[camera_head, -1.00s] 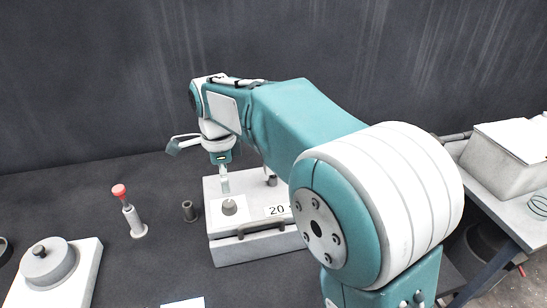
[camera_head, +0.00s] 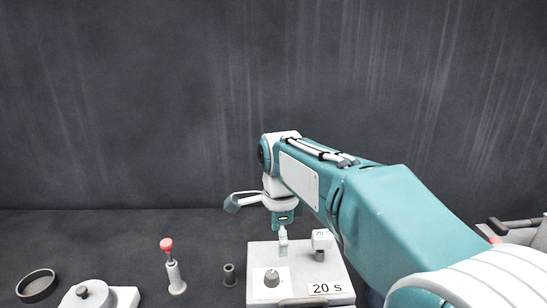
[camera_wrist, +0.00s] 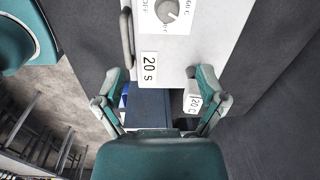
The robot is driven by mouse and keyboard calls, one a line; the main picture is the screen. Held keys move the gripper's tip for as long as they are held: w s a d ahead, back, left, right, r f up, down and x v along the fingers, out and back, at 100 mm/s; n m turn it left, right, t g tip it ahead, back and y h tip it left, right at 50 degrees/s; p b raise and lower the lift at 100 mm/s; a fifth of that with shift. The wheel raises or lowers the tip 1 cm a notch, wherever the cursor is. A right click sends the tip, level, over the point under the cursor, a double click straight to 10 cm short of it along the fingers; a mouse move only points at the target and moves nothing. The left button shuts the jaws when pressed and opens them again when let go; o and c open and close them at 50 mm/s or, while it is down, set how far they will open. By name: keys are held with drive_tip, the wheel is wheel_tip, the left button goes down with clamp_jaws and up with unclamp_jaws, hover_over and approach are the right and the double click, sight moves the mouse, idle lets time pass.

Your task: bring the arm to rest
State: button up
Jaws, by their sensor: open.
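My arm reaches in from the right in the head view. My gripper (camera_head: 283,240) hangs fingers down above the white control box, close behind its knob in the picture. In the wrist view my gripper (camera_wrist: 157,75) has its two fingers wide apart with nothing held between them. The white control box (camera_head: 258,255) has a dark knob (camera_head: 272,278) and a "20 s" label (camera_head: 325,288). The knob also shows at the top of the wrist view (camera_wrist: 167,10).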

drive_tip(key=s+d+f+n+t, duration=0.1)
drive_tip(key=s+d+n+t, duration=0.1)
drive_tip(key=s+d+n, duration=0.3)
drive_tip(key=s+d+f+n+t, duration=0.2)
drive_tip(key=s+d+n, duration=0.4)
drive_tip(key=s+n, duration=0.5)
drive_tip(key=s+t, duration=0.1)
drive_tip(key=s, duration=0.4)
drive_tip(key=shift+f+n, duration=0.2)
drive_tip(key=shift+n, duration=0.2)
drive_tip(key=shift+w+d, duration=0.1)
